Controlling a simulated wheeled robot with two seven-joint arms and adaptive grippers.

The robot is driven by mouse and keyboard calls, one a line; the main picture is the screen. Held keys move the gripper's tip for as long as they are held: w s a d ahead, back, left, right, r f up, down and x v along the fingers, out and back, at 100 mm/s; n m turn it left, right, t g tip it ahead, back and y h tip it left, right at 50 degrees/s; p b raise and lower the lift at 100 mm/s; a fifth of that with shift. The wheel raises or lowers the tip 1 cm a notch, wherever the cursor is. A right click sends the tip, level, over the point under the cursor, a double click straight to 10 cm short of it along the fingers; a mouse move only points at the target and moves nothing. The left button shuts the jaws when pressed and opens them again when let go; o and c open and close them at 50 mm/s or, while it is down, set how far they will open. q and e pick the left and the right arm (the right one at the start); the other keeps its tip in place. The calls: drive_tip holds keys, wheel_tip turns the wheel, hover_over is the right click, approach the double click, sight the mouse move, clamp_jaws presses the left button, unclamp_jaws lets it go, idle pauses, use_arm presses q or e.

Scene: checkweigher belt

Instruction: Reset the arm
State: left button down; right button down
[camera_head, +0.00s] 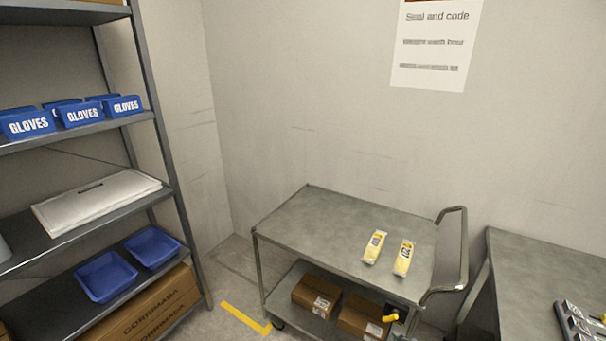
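Neither of my grippers shows clearly in the head view, and I cannot see either arm. A grey metal cart (315,218) stands against the wall with a push handle at its right end. Two yellow and white packs lie on its top: a left pack (374,247) and a right pack (403,258), side by side and a little apart.
A metal shelf rack (160,125) on the left holds blue glove boxes (80,114), a white flat item (95,200) and blue trays (107,276). Cardboard boxes (316,296) sit on the cart's lower shelf. A grey table (540,270) stands at right. Yellow tape (244,318) marks the floor.

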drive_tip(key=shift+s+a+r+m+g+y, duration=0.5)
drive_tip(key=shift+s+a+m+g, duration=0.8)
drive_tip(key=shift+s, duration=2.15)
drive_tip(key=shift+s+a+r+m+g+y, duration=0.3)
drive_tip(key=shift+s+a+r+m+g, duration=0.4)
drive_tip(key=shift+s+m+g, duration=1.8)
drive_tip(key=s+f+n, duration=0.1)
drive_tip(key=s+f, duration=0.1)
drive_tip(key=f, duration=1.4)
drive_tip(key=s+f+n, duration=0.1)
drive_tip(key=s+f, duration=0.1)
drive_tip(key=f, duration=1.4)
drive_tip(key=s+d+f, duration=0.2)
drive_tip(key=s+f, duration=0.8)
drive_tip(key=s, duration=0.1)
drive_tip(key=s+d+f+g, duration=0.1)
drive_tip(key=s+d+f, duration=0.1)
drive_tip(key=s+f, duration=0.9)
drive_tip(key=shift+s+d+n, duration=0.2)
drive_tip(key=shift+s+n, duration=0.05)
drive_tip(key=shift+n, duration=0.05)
